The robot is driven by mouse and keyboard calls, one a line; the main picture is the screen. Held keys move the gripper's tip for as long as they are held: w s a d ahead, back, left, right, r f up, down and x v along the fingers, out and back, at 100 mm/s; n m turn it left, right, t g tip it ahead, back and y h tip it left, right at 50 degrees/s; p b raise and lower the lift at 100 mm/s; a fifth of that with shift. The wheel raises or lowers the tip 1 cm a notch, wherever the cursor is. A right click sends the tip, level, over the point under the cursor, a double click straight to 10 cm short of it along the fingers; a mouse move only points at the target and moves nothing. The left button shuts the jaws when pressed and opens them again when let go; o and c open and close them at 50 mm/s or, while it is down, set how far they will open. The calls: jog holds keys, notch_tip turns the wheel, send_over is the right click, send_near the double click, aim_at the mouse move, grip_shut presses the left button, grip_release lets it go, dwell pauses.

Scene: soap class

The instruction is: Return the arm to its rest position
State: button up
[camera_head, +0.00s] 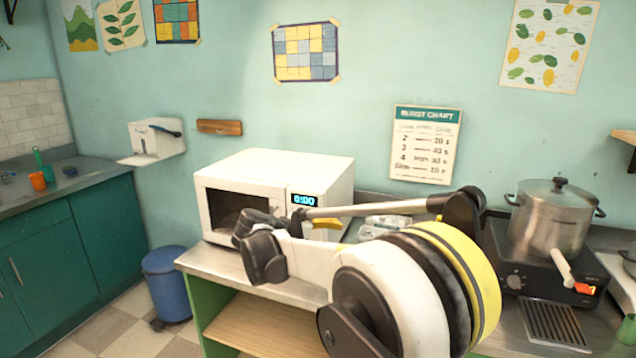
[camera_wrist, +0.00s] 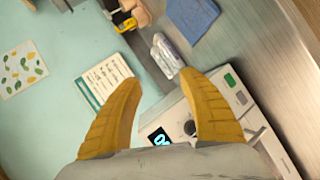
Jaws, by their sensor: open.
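My arm (camera_head: 390,285) reaches across the front of the head view, over the counter and partly in front of the white microwave. My gripper (camera_wrist: 158,77) shows in the wrist view as two yellow fingers spread wide apart with nothing between them. In the head view only a bit of yellow finger shows beside the microwave's right side, and the rest is hidden by the arm. The white microwave (camera_head: 275,173) has its door closed and its display reads 0:00. It also shows at the bottom of the wrist view, tilted, behind the fingers.
Clear packets (camera_head: 385,222) lie on the counter right of the microwave. A steel pot (camera_head: 553,220) stands on a black hob at the right. A blue bin (camera_head: 167,283) stands on the floor at the left. A wall chart (camera_head: 424,145) hangs above the counter.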

jog(key=s+d+r+m+g+y, duration=0.1)
jog(key=s+d+r+y, duration=0.1)
jog(key=s+d, duration=0.6)
jog(key=s+d+r+m+g+y, duration=0.1)
jog(key=s+d+r+y, duration=0.1)
jog(key=s+d, duration=0.6)
jog(key=s+f+m+y, duration=0.2)
jog(key=s+f, duration=0.1)
jog(key=s, duration=0.9)
jog(key=s+d+f+m+y, duration=0.1)
jog(key=s+f+y, duration=0.2)
jog(key=s, duration=0.9)
jog(key=shift+f+m, duration=0.4)
jog(key=shift+f, duration=0.25)
jog(key=shift+o, duration=0.5)
jog(key=shift+s+d, duration=0.1)
